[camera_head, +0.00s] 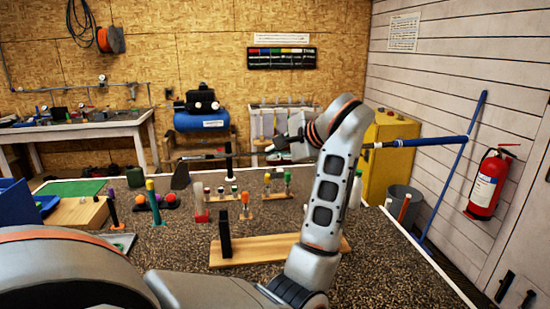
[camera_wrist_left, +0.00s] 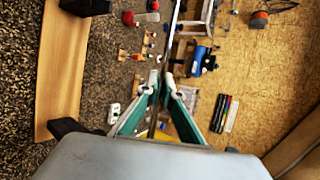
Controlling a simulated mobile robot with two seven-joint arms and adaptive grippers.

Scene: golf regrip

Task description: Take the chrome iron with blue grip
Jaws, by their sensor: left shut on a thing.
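The chrome iron with blue grip is held level above the workbench. Its blue grip (camera_head: 430,142) points right, past my forearm. Part of its shaft is hidden behind my arm. A dark club head (camera_head: 181,175) shows at the left end of the shaft. My left gripper (camera_head: 275,154) is shut on the shaft, left of the arm. In the left wrist view the thin shaft (camera_wrist_left: 173,32) runs up from between the green-sided fingers (camera_wrist_left: 163,86). My right gripper is not in view.
A wooden base (camera_head: 270,250) with a black upright (camera_head: 225,236) stands on the speckled bench in front. Small coloured grips and bottles stand behind it. A blue bin (camera_head: 15,205) is at left. A red extinguisher (camera_head: 486,182) and blue pole (camera_head: 455,170) are by the right wall.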

